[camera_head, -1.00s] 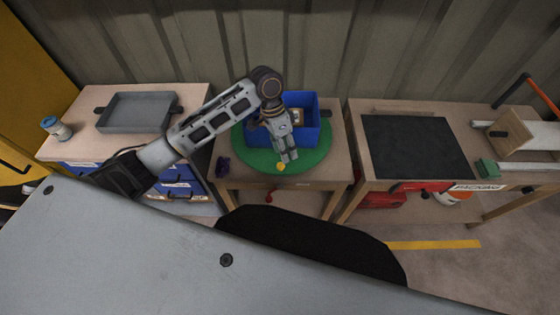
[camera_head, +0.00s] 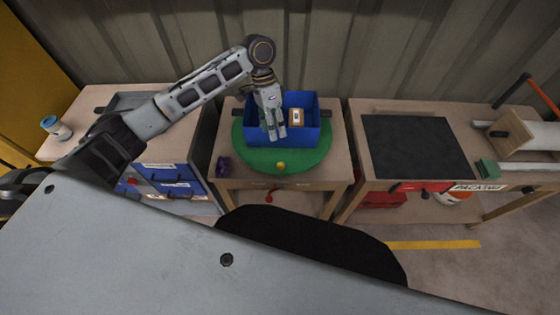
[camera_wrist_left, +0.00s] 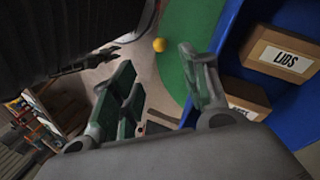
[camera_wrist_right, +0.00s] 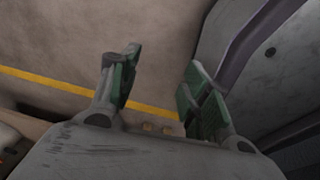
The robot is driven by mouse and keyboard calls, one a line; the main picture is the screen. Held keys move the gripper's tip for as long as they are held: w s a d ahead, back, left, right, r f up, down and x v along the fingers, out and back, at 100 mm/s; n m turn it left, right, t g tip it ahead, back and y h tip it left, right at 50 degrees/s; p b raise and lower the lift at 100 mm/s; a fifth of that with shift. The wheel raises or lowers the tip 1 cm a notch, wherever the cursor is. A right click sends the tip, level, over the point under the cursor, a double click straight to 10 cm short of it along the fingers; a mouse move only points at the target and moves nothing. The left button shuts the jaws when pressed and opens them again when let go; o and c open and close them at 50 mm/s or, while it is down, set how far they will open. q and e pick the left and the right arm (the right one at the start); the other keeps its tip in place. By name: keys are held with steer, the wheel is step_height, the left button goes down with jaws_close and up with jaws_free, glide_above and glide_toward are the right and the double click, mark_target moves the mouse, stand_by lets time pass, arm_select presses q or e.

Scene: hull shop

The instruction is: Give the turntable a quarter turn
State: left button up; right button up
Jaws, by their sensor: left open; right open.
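The turntable (camera_head: 305,158) is a round green disc on the middle table, with a small yellow knob (camera_head: 281,166) near its front edge. A blue bin (camera_head: 312,133) stands on the disc. In the left wrist view the knob (camera_wrist_left: 159,44) shows beyond the open fingers. My right gripper (camera_wrist_right: 155,75) is open and empty above the floor, seen only in the right wrist view.
The bin holds cartons, one labelled LIDS (camera_wrist_left: 282,57). A purple object (camera_head: 223,166) lies left of the disc. The left table bears a grey tray (camera_head: 124,101) and a jar (camera_head: 56,128). The right table has a black mat (camera_head: 415,147) and a green block (camera_head: 488,169).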

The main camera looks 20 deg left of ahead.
mark_target(280, 163)
arm_select(q)
steer(key=b+x, duration=0.1)
steer(key=x, duration=1.1)
steer(key=shift+f, duration=0.35)
steer(key=shift+s+d+f, duration=0.2)
steer(key=shift+f, duration=0.35)
arm_select(e)
steer(key=shift+w+a+f, duration=0.15)
steer(key=shift+w+a, duration=0.75)
steer(key=shift+w, duration=0.25)
arm_select(q)
jaws_close()
